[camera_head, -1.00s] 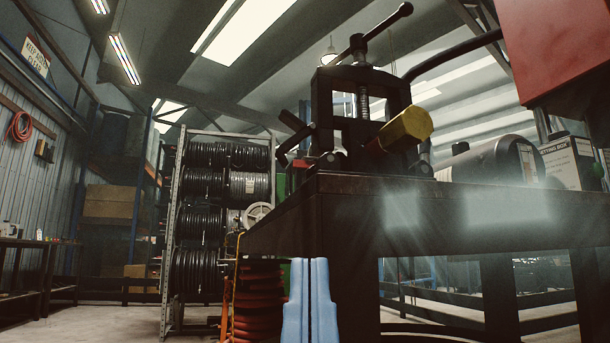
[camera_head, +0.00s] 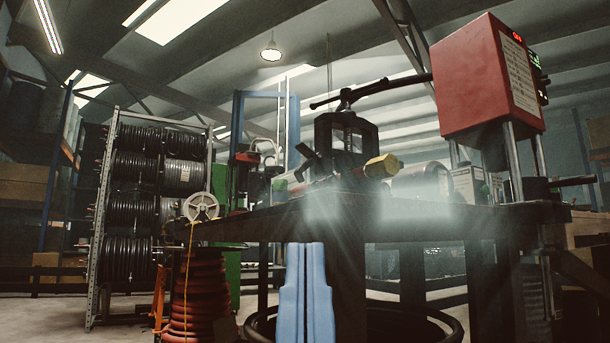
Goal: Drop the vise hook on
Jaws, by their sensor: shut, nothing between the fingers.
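The vise (camera_head: 368,134) is a dark upright frame with a screw and a T-handle on top, standing on the bench. A dark piece that looks like the vise hook (camera_head: 308,157) sticks out at a tilt from its left side. It is small here, and I cannot tell exactly how it sits against the frame. A yellow-ended cylinder (camera_head: 383,166) points out to the right of the vise. My gripper (camera_head: 305,248), with pale blue fingers, is shut and empty at the bottom middle, in front of the bench and apart from the vise.
The dark bench (camera_head: 420,213) spans the middle, its edge in front of the vise. A red machine (camera_head: 475,80) on posts stands at right. A hose rack (camera_head: 150,205) is at left. Coiled red hose (camera_head: 195,300) stands below the bench's left end. Glare covers part of the bench.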

